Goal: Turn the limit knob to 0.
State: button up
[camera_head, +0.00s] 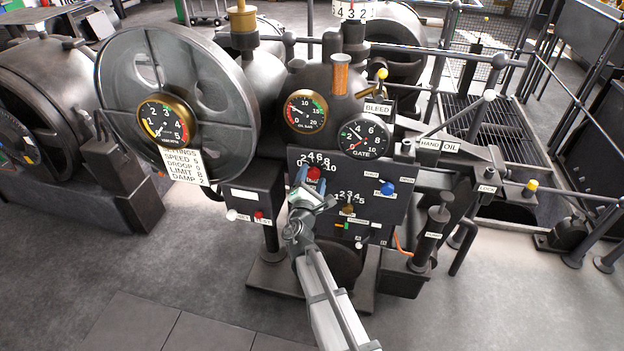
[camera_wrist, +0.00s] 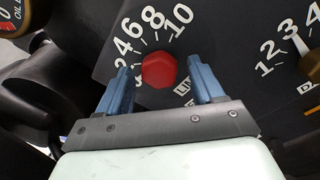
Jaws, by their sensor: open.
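The red knob (camera_wrist: 159,70) sits on a dark panel under a white scale; 2, 4, 6, 8 and 10 show, running from left to right. A partly covered label beginning "LI" lies at its lower right. No pointer mark is clear on the knob. My gripper (camera_wrist: 160,75) is open, with one blue finger on each side of the knob and a gap at both sides. In the head view the red knob (camera_head: 314,173) shows just above my gripper (camera_head: 311,184). The scale's low end is partly hidden by the left finger.
A brass knob (camera_head: 348,209) with its own scale is at the lower right, also in the wrist view (camera_wrist: 312,66). A blue knob (camera_head: 387,188) is further right. Gauges (camera_head: 363,136) stand above the panel. A settings card (camera_head: 186,166) hangs at the left wheel.

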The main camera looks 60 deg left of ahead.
jog(key=v, duration=1.3)
jog(key=shift+s+d, duration=0.25)
jog(key=shift+r, duration=0.1)
jog(key=w+d+f+m+g+h, duration=0.1)
jog(key=d+f+m+g+h, duration=0.4)
jog(key=d+f+m+h, duration=0.75)
jog(key=w+d+f+m+g+h, duration=0.2)
jog(key=d+f+m+g+h, duration=0.5)
jog(key=d+f, duration=1.1)
jog(key=s+d+f+m+g+y, duration=0.1)
jog(key=d+m, duration=0.4)
jog(key=d, duration=0.8)
jog(key=s+d+f+m+g+y, duration=0.1)
jog(key=d+f+m+g, duration=0.3)
jog(key=d, duration=1)
jog(key=s+d+f+m+g+y, duration=0.2)
jog(key=d+f+m, duration=0.4)
jog(key=d, duration=0.8)
jog(key=shift+d+f+m+g+y, duration=0.25)
jog(key=shift+m+y, duration=0.4)
jog(key=shift+m, duration=0.5)
